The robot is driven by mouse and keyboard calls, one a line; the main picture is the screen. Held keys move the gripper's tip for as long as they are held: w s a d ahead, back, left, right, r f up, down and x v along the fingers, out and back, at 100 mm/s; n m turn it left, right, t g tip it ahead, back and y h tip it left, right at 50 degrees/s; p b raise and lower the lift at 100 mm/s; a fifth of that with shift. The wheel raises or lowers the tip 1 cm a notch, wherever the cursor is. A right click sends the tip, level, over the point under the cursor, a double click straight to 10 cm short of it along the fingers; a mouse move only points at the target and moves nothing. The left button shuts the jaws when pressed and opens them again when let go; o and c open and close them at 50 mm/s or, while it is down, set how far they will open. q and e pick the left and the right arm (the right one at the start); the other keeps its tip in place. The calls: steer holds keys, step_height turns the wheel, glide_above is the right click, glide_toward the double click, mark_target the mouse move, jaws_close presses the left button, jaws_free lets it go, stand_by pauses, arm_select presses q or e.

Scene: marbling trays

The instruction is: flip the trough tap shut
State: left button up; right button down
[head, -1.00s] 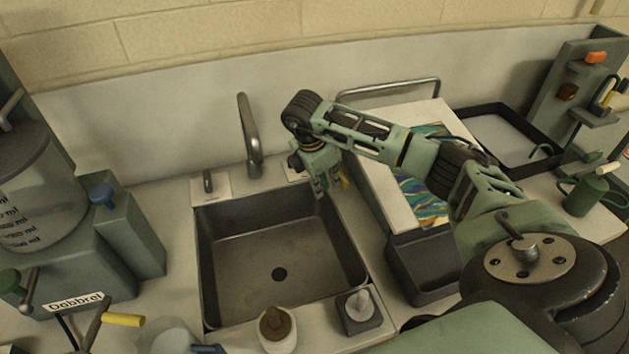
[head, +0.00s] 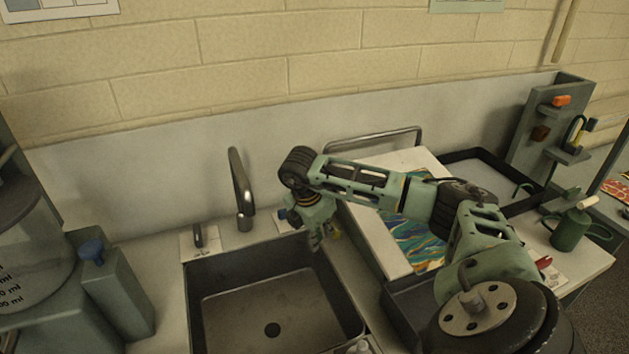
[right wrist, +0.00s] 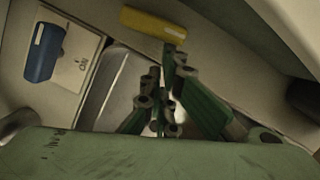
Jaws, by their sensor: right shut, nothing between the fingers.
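A metal spout (head: 241,190) stands behind the dark sink trough (head: 205,278). A dark lever (head: 198,237) sits on a pale plate left of the spout. A blue lever (head: 283,214) is right of it, partly behind my right gripper (head: 319,240). In the right wrist view this blue lever (right wrist: 44,52) lies on a plate marked ON. A yellow handle (right wrist: 153,22) shows just past my fingertips there; contact cannot be told. It is mostly hidden in the head view (head: 337,233). My right gripper is shut and empty, over the trough's back right corner. My left gripper is out of view.
A board with a marbled sheet (head: 412,235) and a dark tray (head: 480,158) lie to the right. A green can (head: 570,230) stands farther right. A tank unit with a blue knob (head: 92,250) is at left. The space above the trough is clear.

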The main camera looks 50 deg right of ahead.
steer(key=shift+d, duration=0.1)
stand_by(0.7)
steer(key=shift+s+n+b, duration=0.25)
steer(key=shift+n+b, duration=0.05)
steer(key=shift+s+d+n+b, duration=0.15)
steer(key=shift+s+n+b, duration=0.2)
steer(key=shift+n+b, duration=0.35)
stand_by(0.5)
steer(key=shift+s+d+n+t+b, duration=0.25)
steer(key=shift+s+n+t+b, duration=0.15)
steer(key=shift+n+b, duration=0.6)
steer(key=shift+s+d+n+t+b, duration=0.3)
steer(key=shift+s+n+b, duration=0.15)
steer(key=shift+n+b, duration=0.55)
stand_by(0.5)
steer(key=shift+s+d+b, duration=0.1)
steer(key=shift+s+b, duration=0.05)
steer(key=shift+b, duration=0.3)
stand_by(1.2)
